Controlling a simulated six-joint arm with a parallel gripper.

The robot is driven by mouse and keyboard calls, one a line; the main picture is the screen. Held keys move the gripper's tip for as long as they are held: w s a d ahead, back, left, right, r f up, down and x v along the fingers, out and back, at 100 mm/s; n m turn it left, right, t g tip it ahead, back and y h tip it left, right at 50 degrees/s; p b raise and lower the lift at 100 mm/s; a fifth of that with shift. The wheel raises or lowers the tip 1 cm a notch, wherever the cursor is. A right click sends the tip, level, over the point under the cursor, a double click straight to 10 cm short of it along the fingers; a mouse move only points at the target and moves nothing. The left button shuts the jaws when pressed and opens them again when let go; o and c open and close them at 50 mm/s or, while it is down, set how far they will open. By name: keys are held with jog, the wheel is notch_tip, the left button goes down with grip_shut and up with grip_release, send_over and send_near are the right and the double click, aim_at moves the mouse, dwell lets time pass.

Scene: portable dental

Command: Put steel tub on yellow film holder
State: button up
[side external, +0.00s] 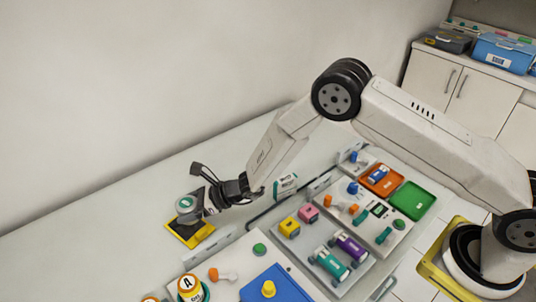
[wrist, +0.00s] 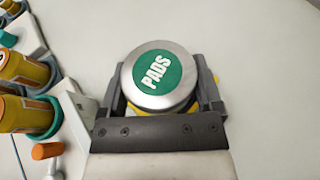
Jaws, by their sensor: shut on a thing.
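The steel tub (wrist: 128,72), a round metal tub with a green lid label reading PADS, sits upright between the fingers of my gripper (wrist: 161,80). My gripper is shut on its sides. In the side view the tub (side external: 186,204) is at the end of my arm, over the yellow film holder (side external: 192,241), a flat yellow piece with a dark top. In the wrist view a bit of yellow (wrist: 194,107) shows beside and below the tub. I cannot tell whether the tub touches the holder; my gripper hides part of both.
Orange-topped bottles, one marked A (side external: 188,284), stand near the front. A grey tray with several small coloured items and a green tray (side external: 413,200) lie farther right. The table by the wall is clear.

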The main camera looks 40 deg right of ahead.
jog(key=shift+w+a+f, duration=0.25)
jog(key=shift+w+f, duration=0.25)
jog(key=shift+f, duration=0.15)
jog(key=shift+w+a+f, duration=0.15)
jog(key=shift+w+f, duration=0.1)
jog(key=shift+f, duration=1.55)
jog(key=shift+f, duration=0.1)
jog(key=o, duration=1.1)
jog(key=shift+f, duration=0.1)
